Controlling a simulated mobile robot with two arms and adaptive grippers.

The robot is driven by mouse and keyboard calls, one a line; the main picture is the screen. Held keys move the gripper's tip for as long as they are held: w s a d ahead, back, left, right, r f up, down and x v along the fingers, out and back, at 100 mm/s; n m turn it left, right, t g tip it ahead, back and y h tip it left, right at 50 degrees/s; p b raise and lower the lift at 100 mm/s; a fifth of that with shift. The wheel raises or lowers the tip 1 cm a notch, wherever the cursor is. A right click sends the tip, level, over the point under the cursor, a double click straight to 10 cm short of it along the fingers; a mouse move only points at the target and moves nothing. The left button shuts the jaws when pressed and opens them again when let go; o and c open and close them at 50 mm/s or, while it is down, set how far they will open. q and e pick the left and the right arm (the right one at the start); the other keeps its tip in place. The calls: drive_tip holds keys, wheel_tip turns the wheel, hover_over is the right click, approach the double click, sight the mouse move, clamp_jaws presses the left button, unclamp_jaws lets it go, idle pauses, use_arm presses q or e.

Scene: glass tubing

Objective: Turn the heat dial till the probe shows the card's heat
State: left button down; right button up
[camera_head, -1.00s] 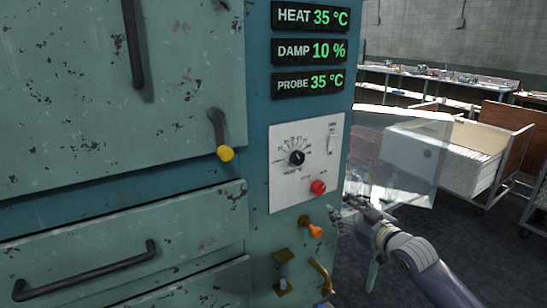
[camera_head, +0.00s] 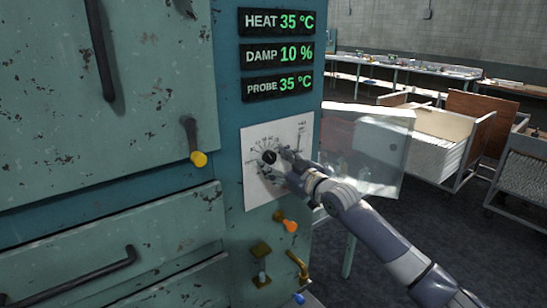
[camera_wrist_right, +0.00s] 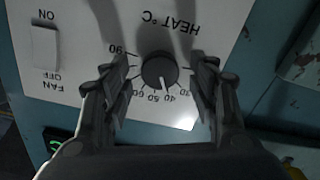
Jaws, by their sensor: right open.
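The black heat dial (camera_head: 269,157) sits on a white panel (camera_head: 252,190) on the teal cabinet. In the right wrist view the heat dial (camera_wrist_right: 160,71) shows with its white pointer near the 40 mark. My right gripper (camera_head: 279,163) is at the panel; in the wrist view its open fingers (camera_wrist_right: 163,80) stand on either side of the dial, with gaps between. The heat display (camera_head: 279,22) reads 35 °C and the probe display (camera_head: 278,87) reads 35 °C. No card with a heat value can be made out. My left gripper is not in view.
The damp display (camera_head: 278,54) reads 10 %. A fan switch (camera_wrist_right: 45,48) is on the panel near the dial. An orange-tipped lever (camera_head: 289,225) and brass fittings (camera_head: 261,262) stick out below. A clear sheet (camera_head: 370,150) stands right of the cabinet.

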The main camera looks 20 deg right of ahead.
drive_tip(key=shift+w+a, duration=0.2)
drive_tip(key=shift+w, duration=0.4)
drive_tip(key=shift+c, duration=0.5)
drive_tip(key=c, duration=1)
drive_tip(key=shift+o, duration=0.2)
drive_tip(key=shift+m, duration=0.3)
drive_tip(key=m+p, duration=0.1)
drive_tip(key=m, duration=0.4)
drive_tip(key=m+p, duration=0.1)
drive_tip(key=m, duration=0.5)
drive_tip(key=shift+m+p, duration=0.3)
drive_tip(key=o, duration=1.1)
drive_tip(key=shift+c, duration=0.2)
